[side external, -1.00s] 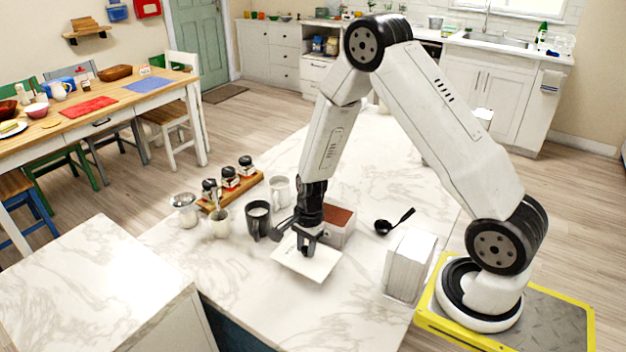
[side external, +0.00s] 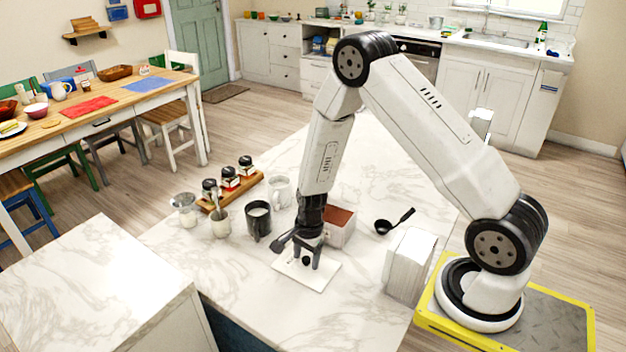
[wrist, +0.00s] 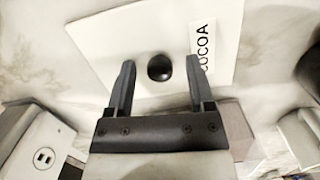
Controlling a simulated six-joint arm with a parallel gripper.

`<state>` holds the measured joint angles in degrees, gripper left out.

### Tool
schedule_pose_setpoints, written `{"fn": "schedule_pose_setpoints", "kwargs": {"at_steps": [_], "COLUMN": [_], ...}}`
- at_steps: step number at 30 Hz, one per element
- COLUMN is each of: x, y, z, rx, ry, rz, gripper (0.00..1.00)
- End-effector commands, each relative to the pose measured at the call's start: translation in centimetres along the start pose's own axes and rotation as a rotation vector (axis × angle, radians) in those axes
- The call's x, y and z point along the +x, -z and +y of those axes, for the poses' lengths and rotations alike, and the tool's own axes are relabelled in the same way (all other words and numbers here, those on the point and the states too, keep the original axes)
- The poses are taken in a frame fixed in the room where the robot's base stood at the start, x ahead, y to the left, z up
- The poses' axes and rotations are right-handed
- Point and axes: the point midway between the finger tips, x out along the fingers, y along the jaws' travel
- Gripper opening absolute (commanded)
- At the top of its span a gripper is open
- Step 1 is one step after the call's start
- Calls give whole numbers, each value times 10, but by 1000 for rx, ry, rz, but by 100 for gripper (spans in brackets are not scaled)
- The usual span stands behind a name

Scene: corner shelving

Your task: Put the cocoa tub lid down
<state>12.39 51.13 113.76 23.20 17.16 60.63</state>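The cocoa tub lid (side external: 318,279) is a flat white square lying on the marble counter. In the wrist view the lid (wrist: 110,38) shows a black round knob (wrist: 160,67) and a "COCOA" label (wrist: 203,52). My gripper (wrist: 161,62) is open, with one finger on each side of the knob and a visible gap to each. In the side view my gripper (side external: 306,260) is low over the lid. The open cocoa tub (side external: 340,229), filled with brown powder, stands just behind my gripper, partly hidden by it.
A dark mug (side external: 258,221), a white mug (side external: 279,190) and a small pot (side external: 220,223) stand left of my gripper. A wooden rack (side external: 245,187) holds several jars. A black scoop (side external: 392,223) and a white box (side external: 408,265) are at right. Counter in front of the lid is clear.

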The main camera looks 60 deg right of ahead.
Motion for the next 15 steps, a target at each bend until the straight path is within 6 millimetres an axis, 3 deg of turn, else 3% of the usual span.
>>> {"fn": "schedule_pose_setpoints", "kwargs": {"at_steps": [15], "x": [-6], "y": [0], "z": [0], "rx": [2], "ry": [1], "rz": [0], "gripper": [68]}}
